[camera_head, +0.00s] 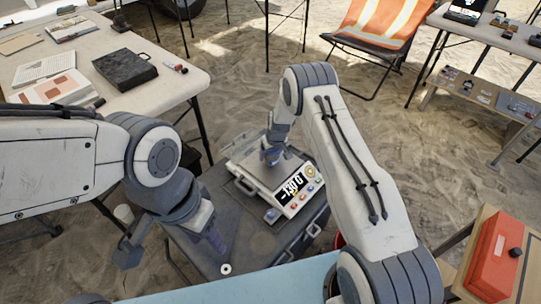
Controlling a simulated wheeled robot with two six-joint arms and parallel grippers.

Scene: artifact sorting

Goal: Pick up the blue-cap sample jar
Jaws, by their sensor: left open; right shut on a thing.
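My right gripper (271,156) reaches down over the pan of a white digital scale (262,172) on the dark grey case-like table. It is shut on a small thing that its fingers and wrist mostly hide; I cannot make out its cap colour. The scale's display shows a reading with a minus sign. My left gripper (172,245) is open and empty, its fingers spread wide over the left front part of the dark table (255,245). I cannot clearly identify a blue-cap sample jar anywhere in view.
A small white ring (226,269) lies near the table's front edge. A light blue surface (230,288) crosses the bottom. A red box (497,250) stands at right. A left table holds a black case (125,68) and papers. An orange chair (378,25) stands behind on sand.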

